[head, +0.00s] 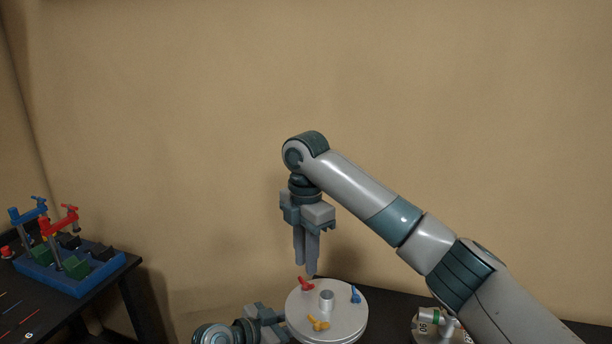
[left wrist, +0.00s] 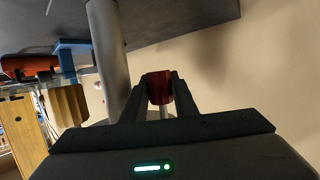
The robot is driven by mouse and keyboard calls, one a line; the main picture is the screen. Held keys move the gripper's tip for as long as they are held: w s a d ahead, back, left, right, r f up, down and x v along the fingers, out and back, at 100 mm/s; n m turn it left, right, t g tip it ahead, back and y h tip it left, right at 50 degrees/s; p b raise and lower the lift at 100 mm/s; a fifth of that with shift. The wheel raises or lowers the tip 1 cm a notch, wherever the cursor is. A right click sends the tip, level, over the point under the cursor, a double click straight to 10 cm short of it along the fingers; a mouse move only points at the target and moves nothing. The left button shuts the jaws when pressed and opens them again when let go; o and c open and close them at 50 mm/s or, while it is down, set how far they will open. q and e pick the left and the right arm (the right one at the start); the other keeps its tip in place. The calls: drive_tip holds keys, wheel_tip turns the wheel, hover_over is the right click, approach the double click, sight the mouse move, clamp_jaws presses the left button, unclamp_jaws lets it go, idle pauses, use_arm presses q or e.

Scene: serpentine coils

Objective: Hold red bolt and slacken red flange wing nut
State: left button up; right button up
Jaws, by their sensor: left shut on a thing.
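The red flange wing nut (head: 306,284) sits on the back left of the round grey flange (head: 297,305). My right gripper (head: 306,272) points straight down just above the red wing nut; its fingers look close together, and I cannot tell whether they touch each other or the nut. My left gripper (head: 285,325) is low at the flange's left side, its tips partly hidden. In the left wrist view my left gripper (left wrist: 160,95) is shut on the red bolt (left wrist: 159,82), below a grey surface.
A yellow wing nut (head: 318,323) and a blue wing nut (head: 355,294) are also on the flange, around a central pipe stub (head: 326,299). A grey pipe (left wrist: 108,60) runs close beside my left gripper. A blue tray with clamps (head: 70,275) stands on the left table.

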idle(0.4)
drive_tip(key=m, duration=0.3)
drive_tip(key=shift+m, duration=1.2)
drive_tip(key=shift+m, duration=1)
drive_tip(key=m, duration=0.3)
drive_tip(key=shift+m, duration=0.5)
drive_tip(key=m, duration=0.4)
